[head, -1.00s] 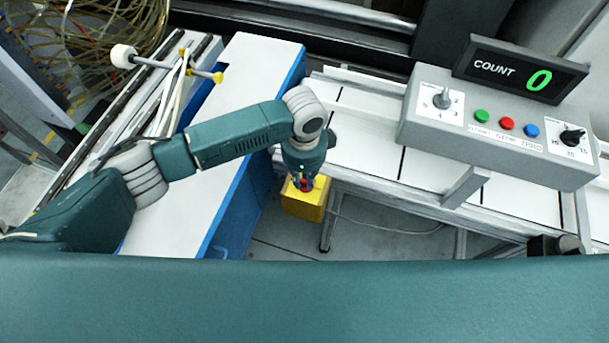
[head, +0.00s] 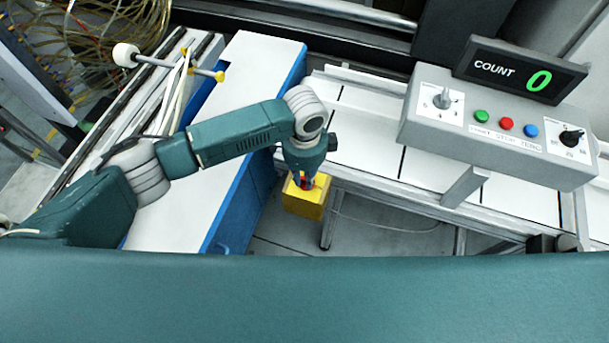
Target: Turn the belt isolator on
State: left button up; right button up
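The belt isolator is a yellow box (head: 304,205) with a red knob (head: 307,182) on top, low between the blue-sided table and the conveyor. My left gripper (head: 303,184) points down at it from above. Its fingers stand at the red knob on both sides and look shut on it. The fingers hide part of the knob, so its angle cannot be read. My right gripper is not in view.
A grey control box (head: 490,140) with a dial, green, red and blue buttons and a second knob stands over the conveyor (head: 365,130). Its counter display (head: 520,75) reads 0. A white-topped table (head: 255,75) lies under my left arm. Floor shows around the yellow box.

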aim_at(305, 180)
pick_arm(q)
jog(key=o, duration=0.4)
jog(key=shift+o, duration=0.2)
jog(key=shift+r, duration=0.1)
notch_tip(305, 180, up, 12)
jog(key=shift+d, duration=0.1)
dwell(0.5)
